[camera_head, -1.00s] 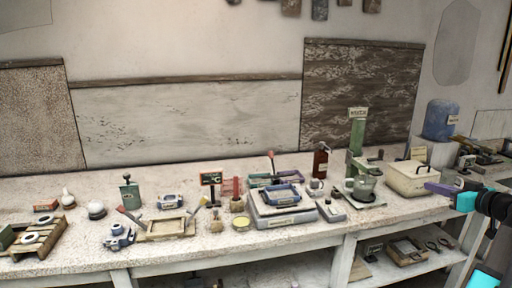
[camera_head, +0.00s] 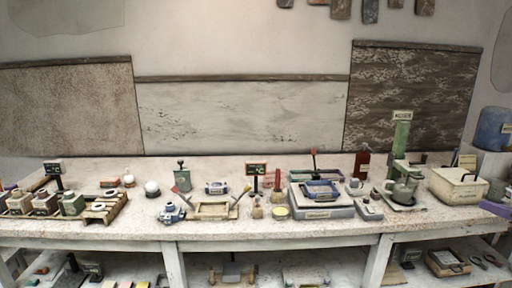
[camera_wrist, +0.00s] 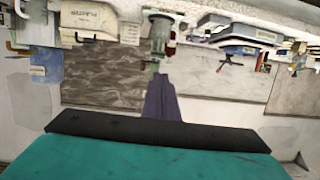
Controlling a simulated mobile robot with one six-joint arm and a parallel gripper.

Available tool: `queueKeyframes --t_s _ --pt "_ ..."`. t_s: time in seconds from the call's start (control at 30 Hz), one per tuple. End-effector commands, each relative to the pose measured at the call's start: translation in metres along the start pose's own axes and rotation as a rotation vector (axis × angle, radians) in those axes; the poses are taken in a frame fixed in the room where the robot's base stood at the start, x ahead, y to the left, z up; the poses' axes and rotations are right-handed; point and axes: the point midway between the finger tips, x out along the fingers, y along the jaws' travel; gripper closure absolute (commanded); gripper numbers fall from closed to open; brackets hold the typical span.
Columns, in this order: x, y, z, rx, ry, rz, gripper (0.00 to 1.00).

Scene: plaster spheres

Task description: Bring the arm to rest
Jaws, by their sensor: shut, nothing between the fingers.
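My gripper (camera_wrist: 160,98) shows in the wrist view as purple fingers closed together, with a black bar and a teal body behind them. Nothing is between the fingers. In the head view only a purple tip (camera_head: 494,208) shows at the right edge, beside the cream lidded box (camera_head: 458,186); the rest of my arm is out of frame. The wrist view is upside down, with the bench along its top and the wall below.
A long workbench (camera_head: 300,232) crosses the head view. A green stand (camera_head: 401,150) with a glass jar is on its right, left of the cream box. A blue container (camera_head: 491,128) stands farther right. Trays, small tools and white spheres (camera_head: 152,188) fill the middle and left.

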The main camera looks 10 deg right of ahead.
Motion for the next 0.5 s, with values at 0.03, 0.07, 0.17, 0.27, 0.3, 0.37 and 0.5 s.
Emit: queueKeyframes --t_s 0.03,0.07,0.17,0.27,0.3,0.37,0.5 --pt "0.004 -0.002 0.005 0.008 -0.008 -0.004 1.0" --pt "0.005 -0.002 0.007 0.012 -0.012 -0.005 1.0" --pt "0.013 -0.005 0.017 0.028 -0.029 -0.012 1.0" --pt "0.023 -0.011 0.028 0.049 -0.049 -0.023 1.0" --pt "0.027 -0.013 0.033 0.056 -0.057 -0.028 1.0" --pt "0.036 -0.019 0.042 0.071 -0.075 -0.037 1.0" --pt "0.057 -0.034 0.065 0.109 -0.12 -0.062 1.0"
